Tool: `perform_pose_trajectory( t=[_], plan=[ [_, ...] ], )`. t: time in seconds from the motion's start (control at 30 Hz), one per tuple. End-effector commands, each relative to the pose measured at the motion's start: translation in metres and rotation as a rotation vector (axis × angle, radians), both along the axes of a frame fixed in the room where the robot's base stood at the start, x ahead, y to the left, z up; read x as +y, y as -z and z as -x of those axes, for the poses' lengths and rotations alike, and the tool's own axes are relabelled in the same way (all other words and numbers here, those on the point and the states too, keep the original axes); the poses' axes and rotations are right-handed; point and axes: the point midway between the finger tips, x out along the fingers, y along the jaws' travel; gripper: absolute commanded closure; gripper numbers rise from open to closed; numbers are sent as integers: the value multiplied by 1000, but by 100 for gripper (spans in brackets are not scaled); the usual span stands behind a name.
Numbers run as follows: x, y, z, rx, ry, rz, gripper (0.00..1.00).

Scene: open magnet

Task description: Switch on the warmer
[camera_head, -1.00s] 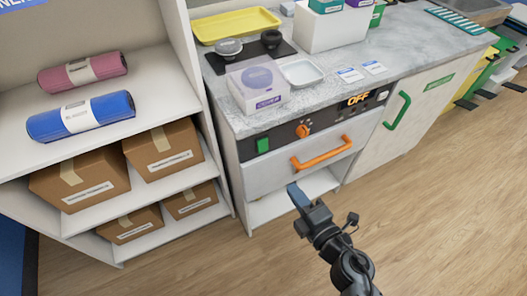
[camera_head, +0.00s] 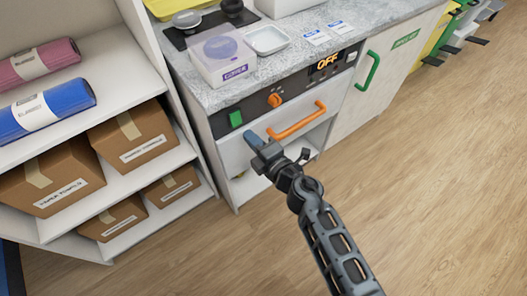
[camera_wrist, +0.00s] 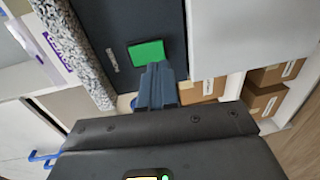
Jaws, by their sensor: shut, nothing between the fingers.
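The warmer (camera_head: 256,109) is built in under the counter, with a dark control panel above a light drawer front. Its display (camera_head: 327,62) reads OFF. A green switch (camera_head: 236,118) sits at the panel's left end, left of an orange knob (camera_head: 275,99). An orange handle (camera_head: 298,122) is on the drawer. My gripper (camera_head: 251,138) is shut and empty, in front of the drawer front, just below and right of the switch in the head view. In the wrist view the fingertips (camera_wrist: 160,70) overlap the lower edge of the green switch (camera_wrist: 147,52); I cannot tell whether they touch.
A white-and-purple box (camera_head: 222,55) and a white tray (camera_head: 267,40) stand on the marble counter above the panel. Shelves with cardboard boxes (camera_head: 135,137) and rolled mats (camera_head: 45,112) are on the left.

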Motion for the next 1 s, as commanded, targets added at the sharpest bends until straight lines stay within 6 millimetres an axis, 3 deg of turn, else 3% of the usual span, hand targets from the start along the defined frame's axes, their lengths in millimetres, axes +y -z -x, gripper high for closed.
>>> perform_pose_trajectory(
  t=[0.3, 1.0],
  plan=[
    [21, 5, -31, 1, 0, -1, 100],
    [25, 8, -38, -29, 1, -20, 100]
  ],
)
